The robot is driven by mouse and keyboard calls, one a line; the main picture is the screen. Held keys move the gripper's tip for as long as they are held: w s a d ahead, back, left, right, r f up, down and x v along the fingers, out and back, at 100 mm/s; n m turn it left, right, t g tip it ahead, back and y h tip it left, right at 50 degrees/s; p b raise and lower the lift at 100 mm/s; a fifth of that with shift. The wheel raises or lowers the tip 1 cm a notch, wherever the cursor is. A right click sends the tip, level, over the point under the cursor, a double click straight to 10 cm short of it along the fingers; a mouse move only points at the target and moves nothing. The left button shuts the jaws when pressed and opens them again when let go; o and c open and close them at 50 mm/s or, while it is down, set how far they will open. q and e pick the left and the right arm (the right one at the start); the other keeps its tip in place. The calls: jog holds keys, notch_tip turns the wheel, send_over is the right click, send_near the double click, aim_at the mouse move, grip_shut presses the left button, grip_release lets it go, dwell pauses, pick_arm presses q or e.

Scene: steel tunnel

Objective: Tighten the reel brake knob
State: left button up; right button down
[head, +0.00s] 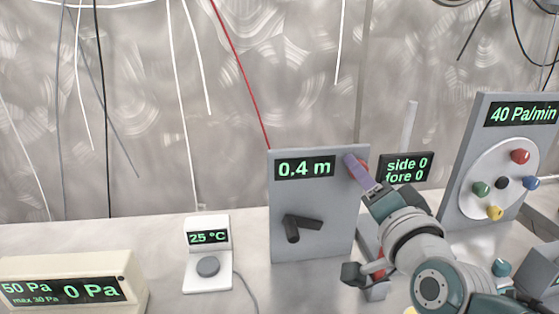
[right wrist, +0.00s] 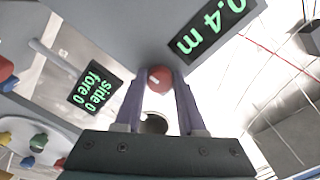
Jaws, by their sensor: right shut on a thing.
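The reel panel (head: 315,230) is a grey upright plate with a green "0.4 m" display and a dark crank handle (head: 303,222). The red brake knob (right wrist: 160,78) sits on this panel, beside the display; in the head view it is mostly hidden behind my fingers. My right gripper (head: 355,165) reaches the panel's upper right corner. In the right wrist view its two purple fingers stand on either side of the red knob and are shut on it. A pale mark shows on the knob's face. My left gripper is not in view.
A "side 0 fore 0" display (head: 406,168) stands just right of the panel. Farther right is a "40 Pa/min" panel (head: 470,150) with coloured knobs. A "25 °C" dial unit (head: 208,255) and a pressure box (head: 130,270) stand left. Cables hang behind.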

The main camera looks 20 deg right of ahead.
jog(key=shift+m, duration=0.6)
jog(key=c, duration=0.5)
grip_release()
jog(key=v, duration=1)
jog(key=shift+p, duration=0.4)
